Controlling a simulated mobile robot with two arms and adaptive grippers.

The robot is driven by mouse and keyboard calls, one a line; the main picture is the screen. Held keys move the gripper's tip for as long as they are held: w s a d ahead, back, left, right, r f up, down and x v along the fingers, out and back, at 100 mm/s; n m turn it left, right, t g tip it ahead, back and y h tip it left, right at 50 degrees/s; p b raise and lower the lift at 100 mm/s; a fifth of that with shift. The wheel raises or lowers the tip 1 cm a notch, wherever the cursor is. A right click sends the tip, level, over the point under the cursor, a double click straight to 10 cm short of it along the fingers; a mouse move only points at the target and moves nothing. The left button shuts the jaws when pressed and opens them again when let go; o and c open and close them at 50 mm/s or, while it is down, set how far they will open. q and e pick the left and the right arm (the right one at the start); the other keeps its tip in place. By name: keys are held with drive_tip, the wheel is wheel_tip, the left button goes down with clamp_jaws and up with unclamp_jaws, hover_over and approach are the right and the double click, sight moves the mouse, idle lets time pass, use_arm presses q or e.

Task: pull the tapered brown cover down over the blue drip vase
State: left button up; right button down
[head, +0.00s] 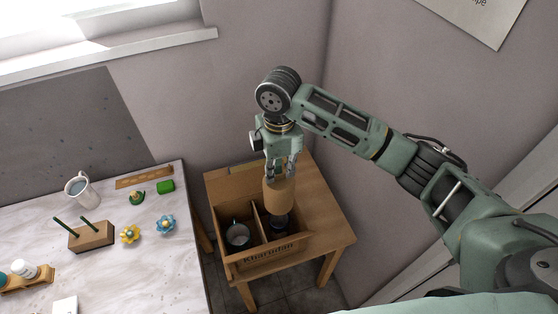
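The tapered brown cover (278,196) is upright below the fingertips of my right gripper (280,174), which appears shut on its upper end. The cover is over the right compartment of the cardboard box (268,258). A dark, glossy round vessel (281,225) shows just below the cover in that compartment and seems to be the drip vase. Its upper part is hidden by the cover, and its blue is hard to make out. I cannot tell how far the cover is around it. My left gripper is not in view.
The box stands on a small wooden table (336,233) in a corner by the walls. Its left compartment holds another dark vessel (238,235). On the left, a marble-topped table (165,273) carries a white mug (82,190), a wooden block with sticks (91,237) and small flowers.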

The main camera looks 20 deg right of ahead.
sight(279, 179)
wheel_tip(279, 179, down, 4)
drive_tip(key=shift+r, duration=0.1)
drive_tip(key=shift+f, duration=1.75)
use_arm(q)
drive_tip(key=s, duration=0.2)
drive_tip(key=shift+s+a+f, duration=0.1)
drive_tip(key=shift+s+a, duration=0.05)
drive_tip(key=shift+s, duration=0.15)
use_arm(e)
drive_tip(key=shift+f, duration=0.9)
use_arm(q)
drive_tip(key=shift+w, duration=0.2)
use_arm(e)
drive_tip(key=shift+f, duration=0.3)
